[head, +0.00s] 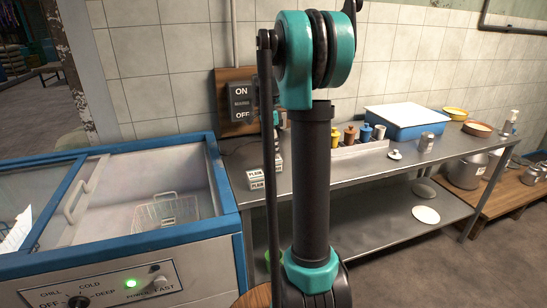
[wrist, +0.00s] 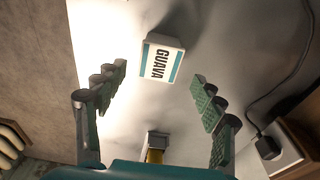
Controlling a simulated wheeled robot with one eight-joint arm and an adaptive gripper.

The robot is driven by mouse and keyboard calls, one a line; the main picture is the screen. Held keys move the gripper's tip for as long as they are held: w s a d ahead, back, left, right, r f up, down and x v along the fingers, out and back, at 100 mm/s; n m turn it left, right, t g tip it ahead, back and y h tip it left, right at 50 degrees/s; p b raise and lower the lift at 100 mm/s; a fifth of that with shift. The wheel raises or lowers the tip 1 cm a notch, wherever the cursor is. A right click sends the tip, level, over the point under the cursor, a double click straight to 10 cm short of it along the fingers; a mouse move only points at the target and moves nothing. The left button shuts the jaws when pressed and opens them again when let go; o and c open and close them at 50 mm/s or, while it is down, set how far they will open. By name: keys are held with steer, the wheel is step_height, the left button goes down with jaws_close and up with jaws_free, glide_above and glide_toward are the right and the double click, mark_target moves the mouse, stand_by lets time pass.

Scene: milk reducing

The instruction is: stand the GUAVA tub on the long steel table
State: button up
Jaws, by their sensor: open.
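The GUAVA tub (wrist: 162,60) is a small white tub with a teal-edged label. In the wrist view it appears to rest on a grey surface, apart from the fingers and between their tips as seen. My gripper (wrist: 159,76) is open and empty, one finger on each side of the picture. In the head view my arm hides most of the gripper, and I cannot make out the GUAVA tub. The long steel table (head: 355,160) runs along the tiled wall.
A freezer (head: 130,200) with a wire basket is at left. A cord and plug (wrist: 267,147) lie right of my gripper.

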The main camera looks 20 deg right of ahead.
mark_target(271, 159)
step_height(271, 159, up, 6)
steer(key=shift+a+r, duration=0.2)
steer(key=shift+a, duration=0.15)
steer(key=shift+c, duration=0.2)
stand_by(1.2)
